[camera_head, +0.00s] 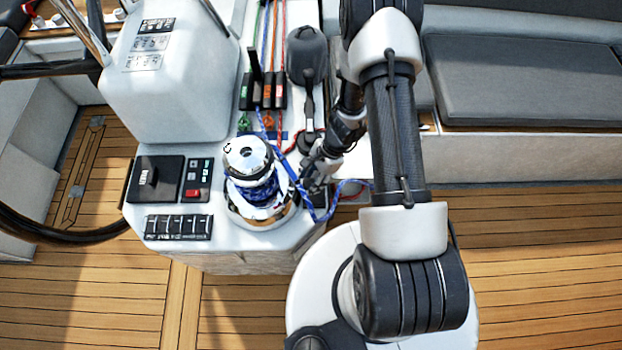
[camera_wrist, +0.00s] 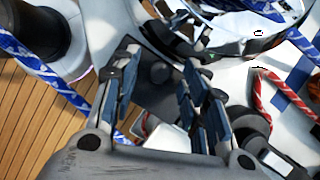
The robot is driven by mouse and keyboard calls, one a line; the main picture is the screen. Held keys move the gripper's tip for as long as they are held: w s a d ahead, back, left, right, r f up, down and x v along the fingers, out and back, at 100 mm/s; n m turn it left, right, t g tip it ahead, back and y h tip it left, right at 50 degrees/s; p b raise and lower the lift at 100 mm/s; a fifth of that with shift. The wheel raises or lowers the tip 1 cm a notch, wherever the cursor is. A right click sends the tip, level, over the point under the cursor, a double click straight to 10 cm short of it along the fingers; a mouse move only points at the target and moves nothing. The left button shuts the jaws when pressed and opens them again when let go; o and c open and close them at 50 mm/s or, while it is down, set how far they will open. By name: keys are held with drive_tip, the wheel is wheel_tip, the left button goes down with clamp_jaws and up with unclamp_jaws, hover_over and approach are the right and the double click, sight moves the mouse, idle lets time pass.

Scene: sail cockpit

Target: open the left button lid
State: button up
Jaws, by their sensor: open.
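My gripper (camera_head: 316,174) is beside the right side of the chrome winch (camera_head: 252,180), close to the blue rope. In the wrist view its fingers are spread apart and empty (camera_wrist: 160,66). A dark flat piece with a rounded knob (camera_wrist: 159,73) shows between the fingers; I cannot tell what it is or whether they touch it. On the white console's left side are a black panel with a lever (camera_head: 150,180), a small panel with a red button (camera_head: 197,180) and a row of black switches (camera_head: 178,227). I cannot tell which part is the left button lid.
The blue-white rope (camera_head: 318,212) loops from the winch past my gripper. A red-white rope (camera_wrist: 262,100) lies to the right in the wrist view. Rope clutches (camera_head: 262,95) stand behind the winch. A steering wheel rim (camera_head: 70,235) is at left. Open teak floor (camera_head: 530,240) lies at right.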

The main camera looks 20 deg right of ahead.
drive_tip(key=shift+c, duration=0.5)
clamp_jaws()
